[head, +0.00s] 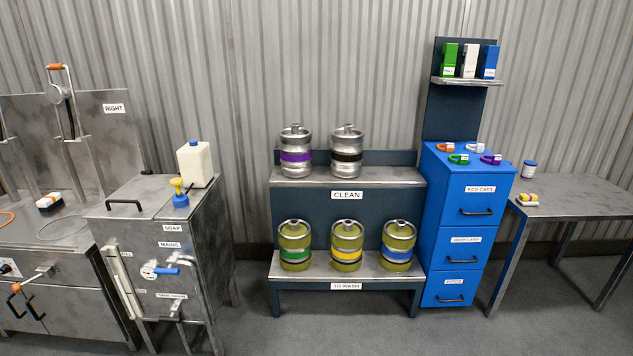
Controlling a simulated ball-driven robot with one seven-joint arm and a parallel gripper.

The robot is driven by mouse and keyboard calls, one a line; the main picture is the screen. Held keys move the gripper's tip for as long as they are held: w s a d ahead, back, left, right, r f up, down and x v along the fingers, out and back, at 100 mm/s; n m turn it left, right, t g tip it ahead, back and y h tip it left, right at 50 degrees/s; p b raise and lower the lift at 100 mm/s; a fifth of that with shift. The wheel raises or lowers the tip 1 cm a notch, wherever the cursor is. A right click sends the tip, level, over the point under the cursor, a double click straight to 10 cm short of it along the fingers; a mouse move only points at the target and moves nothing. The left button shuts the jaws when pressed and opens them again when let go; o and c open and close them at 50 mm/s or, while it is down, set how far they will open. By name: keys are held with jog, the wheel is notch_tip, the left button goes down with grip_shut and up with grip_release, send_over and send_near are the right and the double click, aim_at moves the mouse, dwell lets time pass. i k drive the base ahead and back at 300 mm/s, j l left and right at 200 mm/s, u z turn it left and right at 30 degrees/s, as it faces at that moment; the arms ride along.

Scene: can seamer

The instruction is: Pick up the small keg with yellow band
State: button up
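The small keg with a yellow band (347,253) stands upright on the lower shelf (312,272) labelled "TO WASH". Its body is olive-gold with a silver top. It is the middle one of three kegs there. A green-banded keg (294,254) stands to its left and a blue-banded keg (397,252) to its right, with small gaps between them. My gripper is not in view.
The upper "CLEAN" shelf (385,176) holds a purple-banded keg (296,157) and a black-banded keg (346,157). A blue drawer cabinet (466,229) stands at the right, a steel washing unit (190,235) at the left. The floor (330,336) in front is clear.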

aim_at(347, 243)
jog(key=i, duration=1.85)
jog(key=i+u, duration=0.15)
jog(key=i, duration=0.45)
jog(key=i+l+u, duration=0.1)
jog(key=i, duration=0.55)
jog(key=i+l+u, duration=0.15)
jog(key=i, duration=0.45)
jog(key=l, duration=0.1)
